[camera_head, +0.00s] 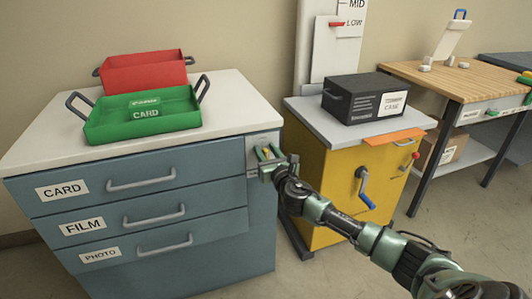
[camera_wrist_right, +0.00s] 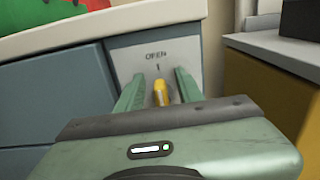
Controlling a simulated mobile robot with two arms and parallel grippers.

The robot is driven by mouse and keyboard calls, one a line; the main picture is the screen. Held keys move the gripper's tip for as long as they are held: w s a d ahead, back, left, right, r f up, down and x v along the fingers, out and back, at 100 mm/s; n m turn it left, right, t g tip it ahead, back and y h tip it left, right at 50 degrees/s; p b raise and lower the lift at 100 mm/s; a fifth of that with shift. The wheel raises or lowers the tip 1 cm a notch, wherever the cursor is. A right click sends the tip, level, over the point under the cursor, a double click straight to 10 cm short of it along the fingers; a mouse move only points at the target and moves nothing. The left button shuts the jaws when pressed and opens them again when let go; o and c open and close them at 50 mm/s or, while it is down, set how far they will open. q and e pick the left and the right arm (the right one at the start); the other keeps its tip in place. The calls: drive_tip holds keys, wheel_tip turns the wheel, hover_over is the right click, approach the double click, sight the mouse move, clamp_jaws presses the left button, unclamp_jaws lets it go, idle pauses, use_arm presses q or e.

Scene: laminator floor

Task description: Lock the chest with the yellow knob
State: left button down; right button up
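The chest (camera_head: 115,248) is a blue cabinet with a white top and drawers labelled CARD, FILM and PHOTO; all look shut. A pale panel (camera_wrist_right: 190,52) at its upper right front corner reads OPEN above a small mark. The yellow knob (camera_wrist_right: 161,96) sits on this panel, roughly upright under the mark. It also shows between my fingers in the head view (camera_head: 268,153). My right gripper (camera_wrist_right: 159,84) is open, with one green finger on each side of the knob and visible gaps to it. My left gripper is not in view.
A green CARD tray (camera_head: 143,115) and a red tray (camera_head: 145,72) stand on the chest. To the right is a yellow cabinet (camera_head: 335,190) with a blue-handled crank (camera_head: 364,187) and a black case (camera_head: 362,97) on top. A wooden table (camera_head: 455,80) stands farther right.

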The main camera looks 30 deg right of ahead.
clamp_jaws()
drive_tip(key=shift+m, duration=0.3)
drive_tip(key=m, duration=0.2)
drive_tip(key=shift+d+f+m, duration=0.1)
drive_tip(key=shift+d+m, duration=0.3)
drive_tip(key=shift+s+d+f+m, duration=0.1)
drive_tip(key=shift+d+m, duration=0.1)
drive_tip(key=shift+m, duration=0.8)
drive_tip(key=m, duration=0.4)
drive_tip(key=d+f+m, duration=0.1)
drive_tip(key=m, duration=0.3)
drive_tip(key=f+m, duration=0.1)
drive_tip(key=m, duration=0.3)
drive_tip(key=shift+s+d+f, duration=0.2)
drive_tip(key=shift+d, duration=0.05)
drive_tip(key=shift+m, duration=0.4)
